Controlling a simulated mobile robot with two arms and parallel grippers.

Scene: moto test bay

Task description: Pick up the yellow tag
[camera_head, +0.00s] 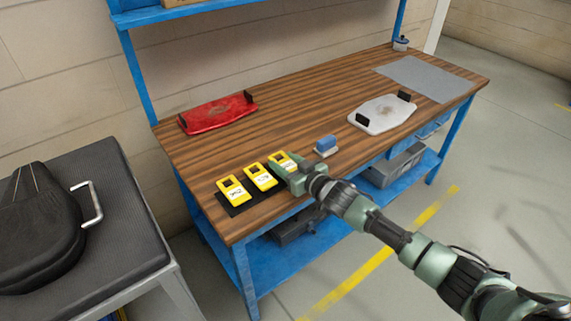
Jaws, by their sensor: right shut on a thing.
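Three yellow tags lie in a row on a black mat (238,209) near the front left of the wooden workbench. They are the left tag (233,189), the middle tag (260,177) and the right tag (281,160). My right gripper (289,170) reaches in from the lower right and is shut on the right tag, at the mat. The gripper hides part of that tag's right side. My left gripper is not in view.
A blue-topped block (326,144) stands just right of my right gripper. A red tray (218,114), a white tray (385,114) and a grey mat (424,76) lie farther back on the workbench (300,106). A black seat (35,225) rests on the left table.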

